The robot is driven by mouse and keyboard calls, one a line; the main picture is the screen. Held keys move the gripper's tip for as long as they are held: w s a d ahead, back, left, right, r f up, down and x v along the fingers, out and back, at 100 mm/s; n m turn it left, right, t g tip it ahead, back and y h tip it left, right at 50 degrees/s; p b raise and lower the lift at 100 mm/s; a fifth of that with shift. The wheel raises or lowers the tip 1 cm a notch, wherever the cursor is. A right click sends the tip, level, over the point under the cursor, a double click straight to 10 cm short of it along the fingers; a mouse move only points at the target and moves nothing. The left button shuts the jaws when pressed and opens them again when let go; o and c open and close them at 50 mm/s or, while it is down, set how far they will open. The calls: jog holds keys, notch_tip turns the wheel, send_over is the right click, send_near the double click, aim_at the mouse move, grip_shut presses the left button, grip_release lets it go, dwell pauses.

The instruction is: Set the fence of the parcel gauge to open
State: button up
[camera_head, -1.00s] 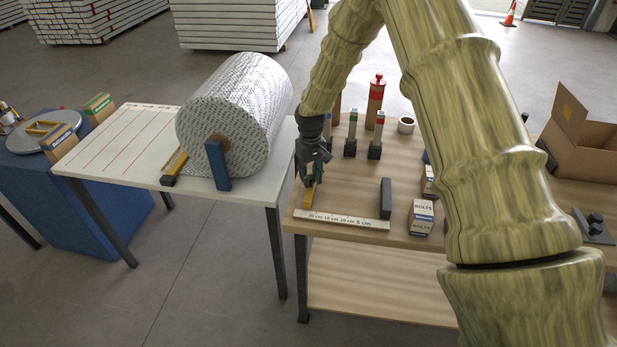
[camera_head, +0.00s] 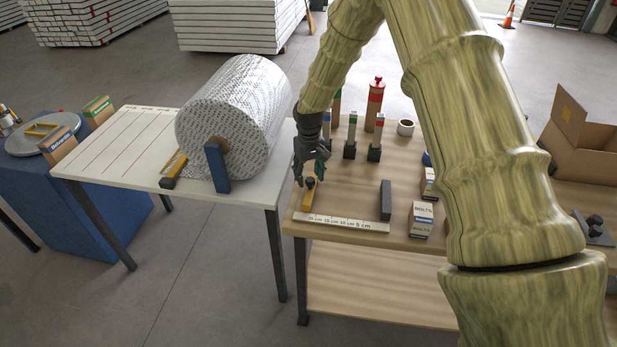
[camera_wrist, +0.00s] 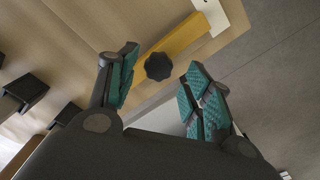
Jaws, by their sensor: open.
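The parcel gauge lies at the front left of the wooden table. Its white scale (camera_head: 345,223) runs along the front edge, marked from 5 cm on the right up to larger values on the left. The yellow fence (camera_head: 307,201) with a dark knob (camera_head: 309,182) stands at the scale's left, high-number end. A dark upright block (camera_head: 386,200) stands near the 5 cm end. My gripper (camera_head: 309,181) is open just above the knob. In the wrist view the black lobed knob (camera_wrist: 159,66) and the yellow fence (camera_wrist: 186,36) show between the spread teal fingertips, apart from them.
Bolts boxes (camera_head: 422,215) stand right of the gauge. Small posts (camera_head: 350,140), a red bottle-like post (camera_head: 375,100) and a cup (camera_head: 405,128) stand behind. A big wrapped roll (camera_head: 235,115) rests on the white table at left. The tabletop between fence and dark block is clear.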

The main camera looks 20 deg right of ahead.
aim_at(309, 179)
notch_tip(309, 179, up, 11)
jog(key=shift+f, duration=0.15)
dwell(0.6)
